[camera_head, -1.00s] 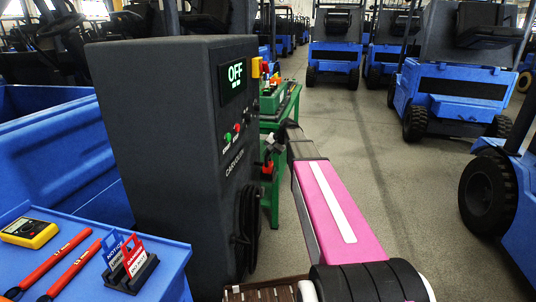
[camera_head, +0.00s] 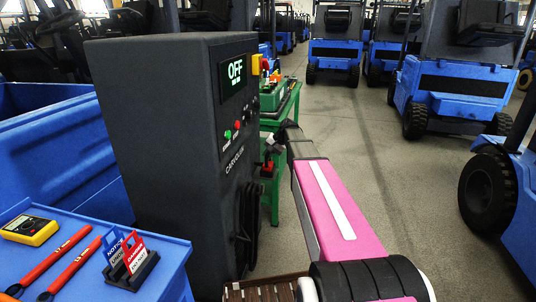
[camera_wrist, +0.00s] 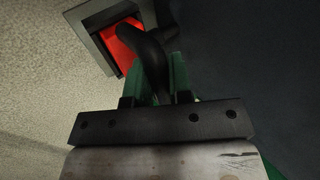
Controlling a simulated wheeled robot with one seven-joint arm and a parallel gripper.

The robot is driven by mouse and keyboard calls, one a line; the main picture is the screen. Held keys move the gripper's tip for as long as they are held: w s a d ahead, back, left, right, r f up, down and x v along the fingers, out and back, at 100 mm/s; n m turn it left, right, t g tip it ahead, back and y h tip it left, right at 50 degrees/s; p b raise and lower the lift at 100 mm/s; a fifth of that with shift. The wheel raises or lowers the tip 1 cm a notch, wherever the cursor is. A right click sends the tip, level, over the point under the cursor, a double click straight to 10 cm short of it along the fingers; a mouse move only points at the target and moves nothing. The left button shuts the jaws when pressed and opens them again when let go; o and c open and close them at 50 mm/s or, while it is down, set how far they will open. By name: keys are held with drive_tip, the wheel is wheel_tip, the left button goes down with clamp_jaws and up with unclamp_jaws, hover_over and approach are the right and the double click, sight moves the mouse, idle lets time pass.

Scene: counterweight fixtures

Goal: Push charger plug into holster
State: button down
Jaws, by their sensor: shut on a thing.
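The charger (camera_head: 165,150) is a tall dark cabinet whose lit screen reads OFF. My gripper (camera_head: 273,148) is beside the cabinet's right side. In the wrist view my gripper (camera_wrist: 158,88) is shut on the charger plug, whose black curved handle (camera_wrist: 153,55) shows beyond the jaws. A red part (camera_wrist: 123,42) lies past the handle, inside the square grey rim of what looks like the holster (camera_wrist: 84,22). In the head view a small red part (camera_head: 267,169) shows just below my gripper. How deep the plug sits is hidden by the handle.
A black cable (camera_head: 249,220) hangs looped on the cabinet's right side. A green table (camera_head: 283,108) with tools stands behind. A blue cart (camera_head: 75,222) with a meter, red-handled tool and tags is at front left. Blue vehicles (camera_head: 455,90) stand at right; the floor between is clear.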

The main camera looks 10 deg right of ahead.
drive_tip(key=c, duration=1)
unclamp_jaws()
drive_tip(key=shift+o, duration=0.2)
drive_tip(key=v, duration=1)
drive_tip(key=s+a+f+n+g+h, duration=0.1)
drive_tip(key=s+a+f+n+h, duration=0.1)
drive_tip(key=s+f, duration=0.9)
drive_tip(key=s+a+f+n+g+h, duration=0.1)
drive_tip(key=s+a+f+n+h, duration=0.1)
drive_tip(key=s+f, duration=1)
drive_tip(key=s+a+h, duration=0.1)
drive_tip(key=s+h, duration=0.1)
drive_tip(key=s, duration=0.4)
drive_tip(key=shift+s+n+g, duration=0.3)
drive_tip(key=shift+s, duration=0.1)
